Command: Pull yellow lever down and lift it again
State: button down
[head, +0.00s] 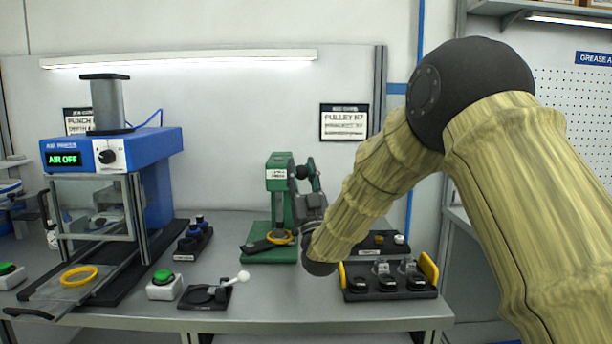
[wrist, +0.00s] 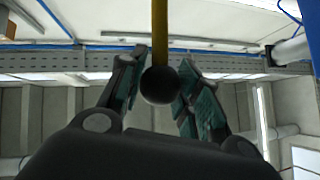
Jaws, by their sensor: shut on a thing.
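The yellow lever (wrist: 160,28) shows in the wrist view as a yellow rod with a black ball knob (wrist: 159,85) on its end. My gripper (wrist: 163,62) has its two teal-padded fingers on either side of the knob and is shut on it. In the head view my gripper (head: 309,175) is at the upper right side of the green press (head: 279,172), at the height of its head. The lever's rod cannot be made out in the head view, where my gripper and arm are in front of that side.
A yellow ring (head: 281,238) sits at the green press's base. A blue air press (head: 160,150) stands at the left, with a green button box (head: 164,285) and a white-knobbed hand lever (head: 232,281) near the bench's front. A black fixture tray (head: 390,294) lies right of my gripper.

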jog(key=shift+s+f, duration=0.1)
jog(key=shift+f, duration=0.35)
jog(key=c, duration=1.3)
grip_release()
jog(key=o, duration=0.3)
jog(key=shift+s+d+r, duration=0.1)
jog(key=shift+d, duration=0.05)
jog(key=shift+r, duration=0.1)
jog(key=v, duration=1.2)
